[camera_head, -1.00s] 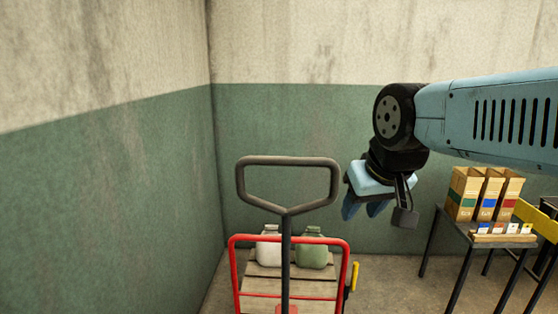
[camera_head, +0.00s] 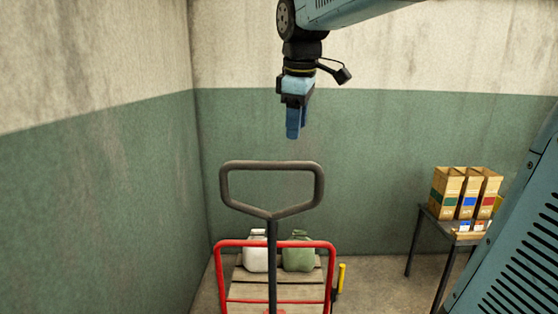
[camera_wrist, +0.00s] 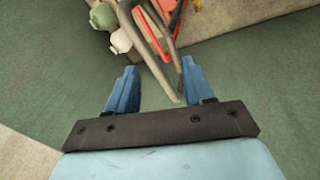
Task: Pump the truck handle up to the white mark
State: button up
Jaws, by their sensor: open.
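The truck handle (camera_head: 271,188) is a dark grey loop on an upright shaft, standing in front of the red truck frame (camera_head: 331,270). My gripper (camera_head: 294,136) points down above the handle's top bar, slightly to the right of its middle in the head view, and is apart from it. In the wrist view the gripper (camera_wrist: 155,80) is open, with two blue fingers spread. The handle (camera_wrist: 150,45) shows there beyond and between the fingertips, with nothing held. I cannot make out a white mark in either view.
A white jug (camera_head: 256,252) and a green jug (camera_head: 299,252) stand on the truck's wooden slats. A yellow lever (camera_head: 341,277) is at its right side. A table (camera_head: 424,222) with several boxes stands right. Walls close off the left and back.

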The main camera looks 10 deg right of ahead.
aim_at(283, 162)
jog(key=w+a+r+n, duration=0.2)
jog(key=w+n, duration=0.1)
jog(key=w, duration=0.2)
jog(key=shift+g, duration=0.4)
jog(key=w+f, duration=0.1)
jog(key=f, duration=0.3)
jog(key=w+f, duration=0.1)
jog(key=f, duration=0.4)
jog(key=w+d+f, duration=0.1)
jog(key=f, duration=0.3)
jog(key=shift+f, duration=0.3)
grip_shut()
